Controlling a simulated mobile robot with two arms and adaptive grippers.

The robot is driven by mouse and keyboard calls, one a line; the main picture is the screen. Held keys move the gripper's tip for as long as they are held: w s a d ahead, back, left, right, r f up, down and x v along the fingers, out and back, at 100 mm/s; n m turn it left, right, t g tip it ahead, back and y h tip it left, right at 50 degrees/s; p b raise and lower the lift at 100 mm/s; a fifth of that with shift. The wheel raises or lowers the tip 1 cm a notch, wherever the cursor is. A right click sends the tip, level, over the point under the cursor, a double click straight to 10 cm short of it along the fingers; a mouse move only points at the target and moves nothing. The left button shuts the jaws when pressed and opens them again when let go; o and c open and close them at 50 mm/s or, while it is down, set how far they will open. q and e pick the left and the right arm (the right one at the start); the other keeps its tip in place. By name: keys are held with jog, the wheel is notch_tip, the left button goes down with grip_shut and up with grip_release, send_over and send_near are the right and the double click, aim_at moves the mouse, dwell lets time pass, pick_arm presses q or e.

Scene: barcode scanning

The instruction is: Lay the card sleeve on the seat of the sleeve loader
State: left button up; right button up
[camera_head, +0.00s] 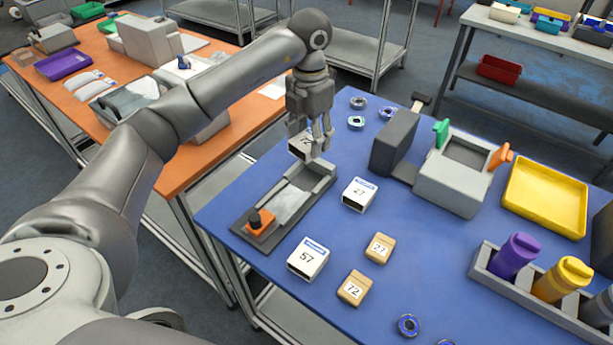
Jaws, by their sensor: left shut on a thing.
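My left gripper (322,143) is shut on a white card sleeve (300,145) with a dark open end. The fingers hide part of its printed number. The loader's pale seat (290,203) looks empty. Whether the sleeve touches the loader is hard to tell. Two other white sleeves, marked 27 (359,194) and 57 (308,259), stand on the blue table. My right gripper is out of view.
Tan cards marked 27 (379,248) and 72 (354,289) lie on the blue table (345,235). A dark grey upright block (394,143) and a grey device (456,172) with green and orange tabs stand right of the loader. A yellow tray (546,197) is farther right.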

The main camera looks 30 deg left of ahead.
pick_arm(q)
jog(key=shift+w+a+n, duration=0.1)
jog(key=shift+a+n, duration=0.15)
jog(key=shift+n, duration=0.45)
jog(key=p, duration=0.2)
send_over(307, 179)
notch_tip(307, 179, down, 5)
jog(key=shift+f, duration=0.2)
notch_tip(307, 179, down, 4)
jog(key=shift+d+f+p, duration=0.1)
jog(key=shift+f+p, duration=0.1)
jog(key=shift+p, duration=0.2)
jog(key=shift+f, duration=0.3)
jog(key=o, duration=0.8)
